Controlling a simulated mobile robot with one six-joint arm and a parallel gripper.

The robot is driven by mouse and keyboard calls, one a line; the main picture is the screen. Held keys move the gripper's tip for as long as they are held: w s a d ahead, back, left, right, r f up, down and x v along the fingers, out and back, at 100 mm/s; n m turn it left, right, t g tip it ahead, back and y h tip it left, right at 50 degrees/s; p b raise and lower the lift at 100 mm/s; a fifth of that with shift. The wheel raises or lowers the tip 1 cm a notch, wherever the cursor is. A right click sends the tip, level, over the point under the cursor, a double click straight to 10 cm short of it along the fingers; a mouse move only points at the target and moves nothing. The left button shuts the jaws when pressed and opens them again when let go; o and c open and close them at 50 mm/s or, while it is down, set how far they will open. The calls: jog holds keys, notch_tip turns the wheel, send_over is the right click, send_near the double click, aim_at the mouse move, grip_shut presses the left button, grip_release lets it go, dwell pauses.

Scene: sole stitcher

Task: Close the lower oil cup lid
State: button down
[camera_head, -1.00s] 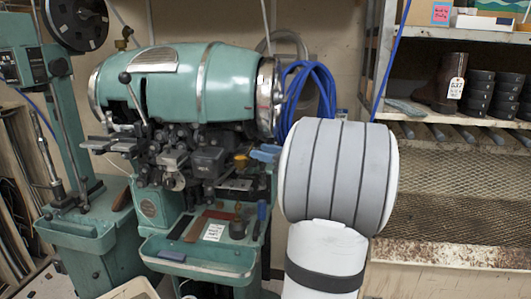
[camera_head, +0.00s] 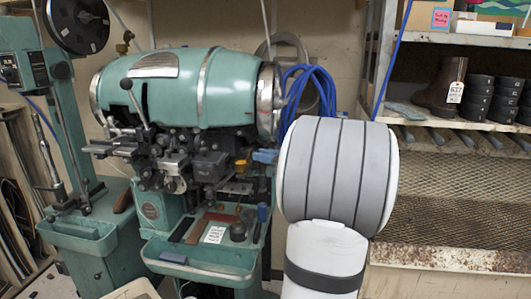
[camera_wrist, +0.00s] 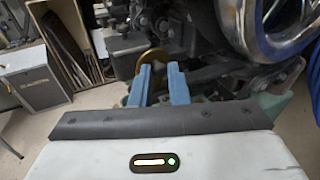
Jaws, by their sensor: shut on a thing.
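A small brass-yellow part (camera_wrist: 152,61), which looks like the lower oil cup lid, sits on the green machine at the tips of my gripper (camera_wrist: 159,68) in the wrist view. The two blue fingers are a narrow gap apart, shut on this part, though the contact itself is partly hidden behind them. In the head view the yellow part (camera_head: 241,163) is on the machine's right side under the barrel-shaped housing (camera_head: 205,88), with a blue finger (camera_head: 265,156) just to its right. The cup under the lid cannot be made out.
Dark levers and a shiny metal ring (camera_wrist: 262,30) crowd close around the fingers. A green tray (camera_head: 200,260) juts out below, with tools above it. Blue hoses (camera_head: 310,90) hang behind. A shelf with boots (camera_head: 440,88) stands at the right.

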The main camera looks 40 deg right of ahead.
aim_at(251, 150)
jog(key=w+r+n+g+h+p, duration=0.1)
jog(key=g+p, duration=0.1)
jog(key=p, duration=0.3)
jog(key=w+a+r+g+h+p, duration=0.1)
jog(key=g+h+p, duration=0.1)
jog(key=p, duration=0.4)
jog(key=a+r+n+g+h+p, duration=0.1)
jog(key=g+p, duration=0.2)
jog(key=p, duration=0.2)
jog(key=shift+w+a+r+n+g+p, duration=0.2)
jog(key=shift+w+r+n+g+p, duration=0.1)
jog(key=shift+w+g, duration=0.1)
jog(key=shift+w+a+f+n+g+h+p, duration=0.25)
jog(key=shift+w+g+h+p, duration=0.2)
jog(key=shift+g+h+p, duration=0.45)
jog(key=shift+w+a+f+n+g+h, duration=0.1)
jog(key=shift+w+a+n+g+h, duration=0.25)
jog(key=shift+g+h, duration=0.3)
jog(key=g+h+b, duration=0.1)
jog(key=w+a+f+g+h+b, duration=0.1)
jog(key=g+b, duration=0.1)
jog(key=shift+w+a+n, duration=0.1)
jog(key=shift+w+n, duration=0.1)
jog(key=shift+n, duration=0.1)
jog(key=g+h+b, duration=0.1)
jog(key=g+b, duration=0.1)
jog(key=shift+w+a+f+h+b, duration=0.25)
jog(key=shift+w+a+h+b, duration=0.05)
jog(key=shift+h+b, duration=0.1)
